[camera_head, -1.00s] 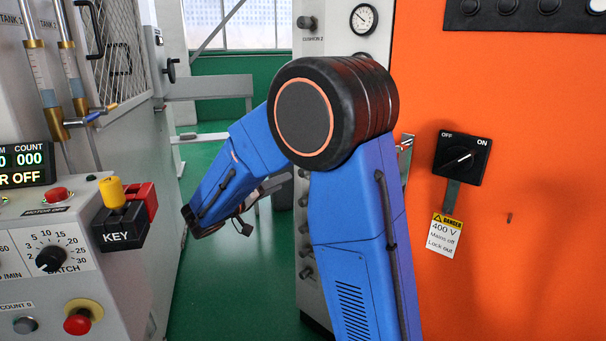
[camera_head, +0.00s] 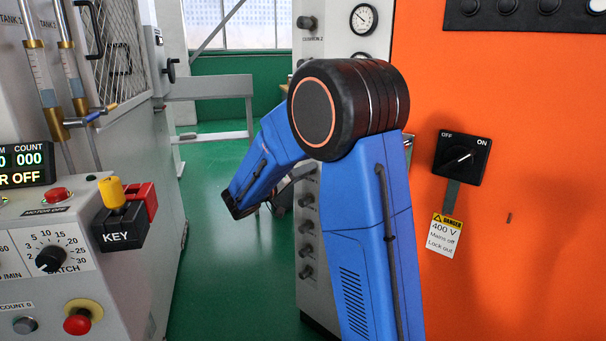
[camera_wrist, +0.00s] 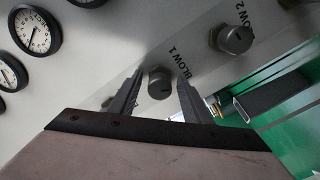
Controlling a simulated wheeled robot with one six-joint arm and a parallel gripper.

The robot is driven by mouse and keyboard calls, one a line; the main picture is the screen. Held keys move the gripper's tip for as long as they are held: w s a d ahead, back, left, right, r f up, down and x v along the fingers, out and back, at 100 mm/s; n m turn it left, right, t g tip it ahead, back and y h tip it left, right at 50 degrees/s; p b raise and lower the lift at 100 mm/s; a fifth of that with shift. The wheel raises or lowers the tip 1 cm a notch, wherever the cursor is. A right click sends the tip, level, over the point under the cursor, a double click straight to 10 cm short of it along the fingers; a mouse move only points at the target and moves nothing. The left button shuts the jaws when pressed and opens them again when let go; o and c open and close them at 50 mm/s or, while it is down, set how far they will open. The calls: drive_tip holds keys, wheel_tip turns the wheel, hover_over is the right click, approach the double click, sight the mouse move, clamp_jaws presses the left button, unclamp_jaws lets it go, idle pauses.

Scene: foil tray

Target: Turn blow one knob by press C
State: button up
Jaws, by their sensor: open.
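The blow 1 knob (camera_wrist: 160,84) is a dark round knob on the pale panel (camera_wrist: 120,42) in the wrist view, with its "BLOW 1" label beside it. My gripper (camera_wrist: 160,88) is open, and its two fingers appear on either side of this knob. I cannot tell whether the fingers touch it or how far away it is. The blow 2 knob (camera_wrist: 234,38) sits farther up and right on the same panel. In the head view, my gripper is hidden behind my blue arm.
Gauges (camera_wrist: 34,30) are at the wrist view's left. A dark grey bar (camera_wrist: 275,98) over green floor is at its right. In the head view, the orange cabinet (camera_head: 540,150) with an OFF/ON switch (camera_head: 461,158) stands right, and a control console (camera_head: 50,215) stands left.

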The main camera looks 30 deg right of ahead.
drive_tip(key=c, duration=1)
drive_tip(key=shift+c, duration=0.2)
drive_tip(key=shift+n, duration=0.3)
drive_tip(key=n, duration=0.3)
drive_tip(key=shift+n, duration=0.3)
drive_tip(key=n, duration=0.4)
drive_tip(key=shift+n, duration=0.3)
drive_tip(key=n, duration=1.2)
drive_tip(key=shift+f+n, duration=0.1)
drive_tip(key=shift+n, duration=0.3)
